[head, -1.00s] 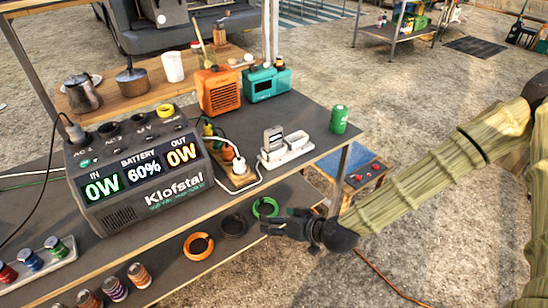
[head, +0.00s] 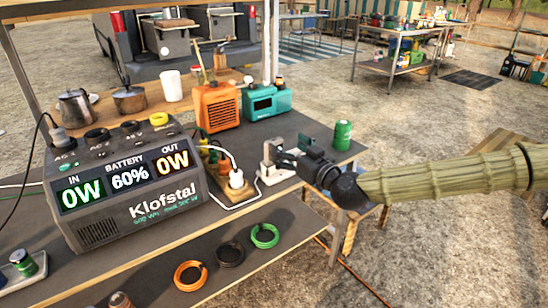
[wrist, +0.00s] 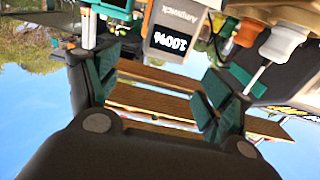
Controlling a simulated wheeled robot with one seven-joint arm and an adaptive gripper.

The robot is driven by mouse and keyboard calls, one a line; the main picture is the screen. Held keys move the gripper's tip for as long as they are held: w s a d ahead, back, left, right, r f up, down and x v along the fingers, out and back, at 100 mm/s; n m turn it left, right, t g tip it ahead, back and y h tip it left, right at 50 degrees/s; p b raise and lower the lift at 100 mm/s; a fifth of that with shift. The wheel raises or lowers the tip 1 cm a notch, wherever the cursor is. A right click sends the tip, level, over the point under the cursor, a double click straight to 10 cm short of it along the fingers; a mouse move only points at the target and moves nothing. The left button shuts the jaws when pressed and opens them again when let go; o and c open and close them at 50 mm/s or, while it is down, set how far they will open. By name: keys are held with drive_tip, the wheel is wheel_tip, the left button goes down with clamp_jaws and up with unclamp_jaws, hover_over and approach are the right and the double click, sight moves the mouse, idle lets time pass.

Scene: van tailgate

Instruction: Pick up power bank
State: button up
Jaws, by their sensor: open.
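The power bank (wrist: 172,38) is a pale grey block with a dark display reading 100%. It appears upside down at the top of the wrist view, between and beyond my fingers. In the head view it stands in the white dock (head: 271,178) on the upper shelf, partly hidden by my gripper (head: 286,154). My gripper is open and empty, close in front of the dock. In the wrist view its teal-padded fingers (wrist: 158,88) are spread apart. I cannot tell the exact gap to the power bank.
A Klofstal power station (head: 125,185) stands left on the shelf. A white plug (head: 236,178) with a cable is beside the dock. A green can (head: 342,136) stands just right of my gripper. An orange box (head: 216,106) and a teal radio (head: 267,101) are behind. Cable coils lie below.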

sight(276, 141)
drive_tip(key=x, duration=0.5)
drive_tip(key=shift+a+f+b, duration=0.25)
drive_tip(key=shift+f+b, duration=0.05)
drive_tip(key=shift+f, duration=0.05)
drive_tip(key=shift+w+a, duration=0.4)
drive_tip(key=shift+w, duration=0.2)
drive_tip(key=shift+r, duration=0.1)
drive_tip(key=c, duration=1.3)
drive_tip(key=shift+c, duration=0.4)
drive_tip(key=shift+r, duration=0.1)
